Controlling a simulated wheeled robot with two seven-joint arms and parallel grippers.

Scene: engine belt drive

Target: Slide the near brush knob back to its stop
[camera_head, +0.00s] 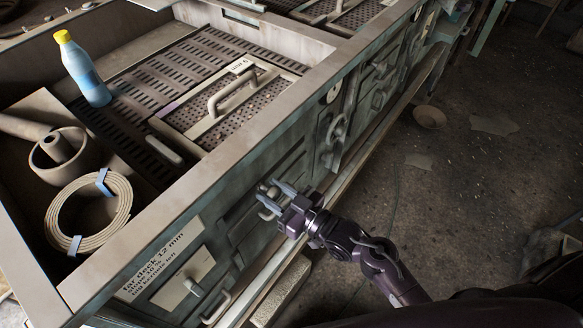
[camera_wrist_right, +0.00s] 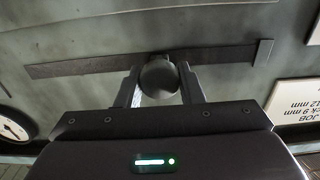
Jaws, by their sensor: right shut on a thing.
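The near brush knob (camera_wrist_right: 159,80) is a round grey knob on a long dark slot (camera_wrist_right: 222,56) in the machine's side wall. My right gripper (camera_head: 272,195) reaches in from the lower right against that wall in the head view. In the right wrist view its two fingers (camera_wrist_right: 160,88) stand on either side of the knob and are shut on it. The knob sits around the middle of the slot, apart from a small upright block (camera_wrist_right: 263,52) at the slot's right end in that view. My left gripper is not in view.
A dial gauge (camera_wrist_right: 14,130) and a label plate (camera_wrist_right: 298,100) flank the slot in the wrist view. In the head view, the wall carries a drawer handle (camera_head: 216,307). On top are a blue bottle (camera_head: 84,70), a coiled belt (camera_head: 52,222) and a handled grate (camera_head: 190,125). Floor at right is mostly clear.

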